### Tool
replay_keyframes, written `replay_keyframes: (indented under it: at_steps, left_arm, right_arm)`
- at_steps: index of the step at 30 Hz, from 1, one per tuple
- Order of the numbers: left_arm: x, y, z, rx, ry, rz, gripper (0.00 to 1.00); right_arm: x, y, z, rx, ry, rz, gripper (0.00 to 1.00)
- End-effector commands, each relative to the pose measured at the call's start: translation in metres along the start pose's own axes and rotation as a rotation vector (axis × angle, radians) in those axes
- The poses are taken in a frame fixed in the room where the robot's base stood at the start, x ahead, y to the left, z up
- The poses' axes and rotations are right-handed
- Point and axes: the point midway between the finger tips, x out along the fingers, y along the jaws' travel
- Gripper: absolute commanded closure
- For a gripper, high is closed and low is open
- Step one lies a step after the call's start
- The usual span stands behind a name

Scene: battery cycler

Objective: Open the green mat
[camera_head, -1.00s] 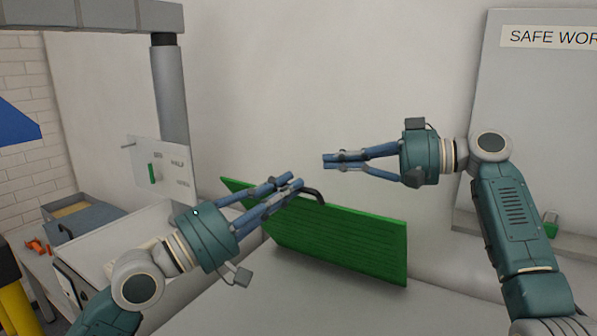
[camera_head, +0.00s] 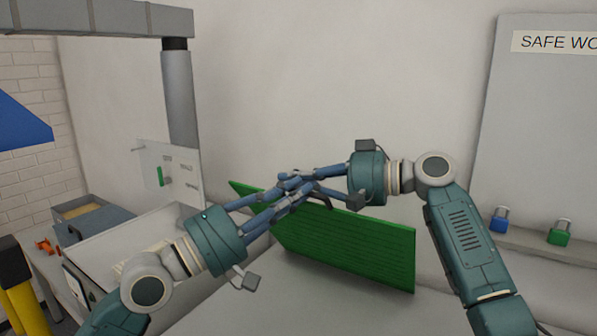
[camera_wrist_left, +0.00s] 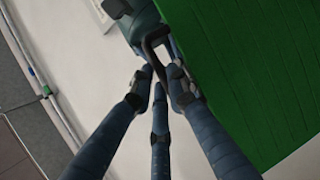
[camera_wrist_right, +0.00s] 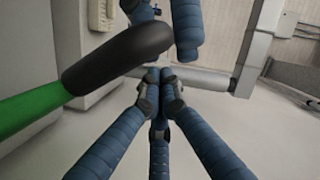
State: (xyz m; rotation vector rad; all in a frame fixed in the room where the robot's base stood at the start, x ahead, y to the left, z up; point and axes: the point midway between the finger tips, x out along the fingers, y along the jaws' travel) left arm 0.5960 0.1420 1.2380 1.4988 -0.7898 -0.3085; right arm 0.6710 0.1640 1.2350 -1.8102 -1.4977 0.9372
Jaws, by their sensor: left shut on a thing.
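The green mat (camera_head: 350,250) stands folded as a flat panel, tilted, on the pale worktop. Its dark handle (camera_head: 322,198) sticks up from the top edge. My left gripper (camera_head: 298,184) is shut on this handle; the left wrist view shows the fingertips (camera_wrist_left: 160,78) around the handle (camera_wrist_left: 156,45), with the green mat (camera_wrist_left: 250,70) at right. My right gripper (camera_head: 290,180) is close to the left fingers and overlaps them in the head view. In the right wrist view its fingertips (camera_wrist_right: 160,84) are together and empty, with the dark handle (camera_wrist_right: 115,58) apart at upper left.
A grey-white open case (camera_head: 130,232) stands at the left. A white panel with a green part (camera_head: 168,175) rises behind it. A blue padlock (camera_head: 499,220) and a green padlock (camera_head: 561,232) sit on a ledge at right. The worktop in front of the mat is clear.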

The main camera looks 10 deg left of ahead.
Motion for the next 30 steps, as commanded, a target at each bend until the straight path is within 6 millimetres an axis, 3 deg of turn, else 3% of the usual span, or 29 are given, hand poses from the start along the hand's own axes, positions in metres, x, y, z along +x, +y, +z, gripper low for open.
replay_keyframes:
  at_steps: [15, 24, 30]
  left_arm:
    - [0.0, -0.002, -0.001, 0.001, 0.002, -0.005, 1.0]
    - [0.0, -0.002, -0.002, 0.001, 0.003, -0.004, 1.0]
    - [0.001, 0.0, -0.003, 0.004, 0.007, 0.002, 1.0]
  right_arm:
    - [0.001, 0.0, 0.007, 0.0, 0.0, 0.0, 1.0]
    - [0.009, -0.001, 0.032, 0.001, -0.01, -0.002, 1.0]
    - [0.011, -0.003, 0.036, 0.004, -0.015, -0.007, 1.0]
